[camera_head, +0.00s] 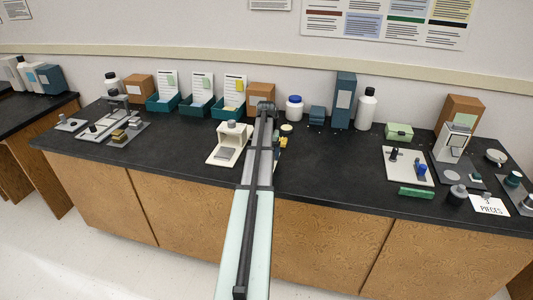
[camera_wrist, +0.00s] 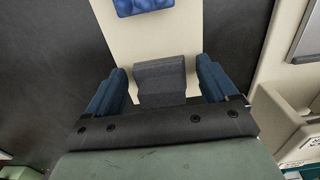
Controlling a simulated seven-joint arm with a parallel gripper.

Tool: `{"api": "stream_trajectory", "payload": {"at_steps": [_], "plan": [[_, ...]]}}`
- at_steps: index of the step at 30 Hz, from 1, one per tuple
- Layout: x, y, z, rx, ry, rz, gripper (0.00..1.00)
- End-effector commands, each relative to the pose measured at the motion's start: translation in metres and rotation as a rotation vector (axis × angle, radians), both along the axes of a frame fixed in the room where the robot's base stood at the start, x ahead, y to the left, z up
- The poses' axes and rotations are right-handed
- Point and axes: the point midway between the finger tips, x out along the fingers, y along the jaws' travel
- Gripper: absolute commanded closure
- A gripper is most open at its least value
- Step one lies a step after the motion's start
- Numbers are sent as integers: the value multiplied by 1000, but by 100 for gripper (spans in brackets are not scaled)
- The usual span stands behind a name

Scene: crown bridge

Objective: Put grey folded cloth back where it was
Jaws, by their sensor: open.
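In the wrist view a grey, block-like folded piece (camera_wrist: 160,84), which looks like the grey folded cloth, lies between the two blue fingers of my gripper (camera_wrist: 160,68). The fingers are apart, one on each side of it, with a cream strip showing beside it. I cannot tell whether either finger touches it. The cloth lies at the end of a cream board (camera_wrist: 185,30). In the head view my arm covers this spot, and I cannot make out the cloth there.
A blue item (camera_wrist: 143,6) sits farther up the cream board. A cream device (camera_head: 230,143) stands close left of my arm. Teal bins with cards (camera_head: 201,106), a white bottle (camera_head: 367,108) and a tall blue box (camera_head: 344,100) line the back.

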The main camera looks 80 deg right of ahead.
Motion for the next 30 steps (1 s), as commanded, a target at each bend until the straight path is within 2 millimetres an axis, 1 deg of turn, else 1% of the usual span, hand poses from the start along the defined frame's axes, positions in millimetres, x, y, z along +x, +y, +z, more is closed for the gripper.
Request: {"api": "stream_trajectory", "payload": {"at_steps": [5,8,10,14,18,24,30], "plan": [[0,0,1,0,0,0,14],[0,0,7,-1,0,0,14],[0,-1,14,-2,0,0,14],[0,-1,34,-2,0,0,14],[0,-1,60,-3,-1,0,14],[0,-1,94,-2,0,0,14],[0,-1,115,-1,0,0,14]]}}
